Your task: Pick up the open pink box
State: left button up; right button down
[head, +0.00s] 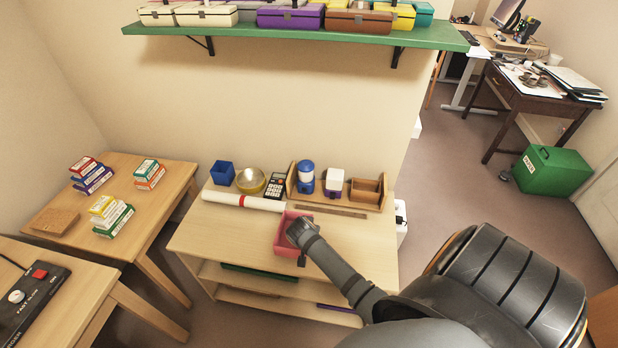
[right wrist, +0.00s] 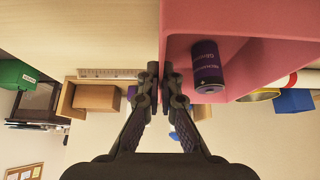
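The open pink box (head: 281,233) is at the front middle of the small wooden table (head: 215,238). In the right wrist view the pink box (right wrist: 215,17) fills the upper right, and a dark purple battery-like cylinder (right wrist: 207,68) lies inside it. My right gripper (head: 297,233) is at the box's right side in the head view, covering part of it. In the right wrist view its fingers (right wrist: 161,76) are close together, one on each side of the box's wall, and appear shut on it. I cannot tell whether the box is off the tabletop. My left gripper is not in view.
Behind the box are a white roll (head: 243,201), a blue cup (head: 223,172), a gold bowl (head: 250,180), a calculator (head: 274,186) and a wooden organiser (head: 366,192). A green shelf (head: 290,34) with several boxes hangs above. Side tables stand at left (head: 148,215).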

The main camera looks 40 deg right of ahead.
jog(key=s+a+r+p, duration=0.7)
jog(key=s+r+p, duration=0.2)
jog(key=s+p, duration=0.2)
jog(key=shift+s+p, duration=0.15)
jog(key=shift+p, duration=0.9)
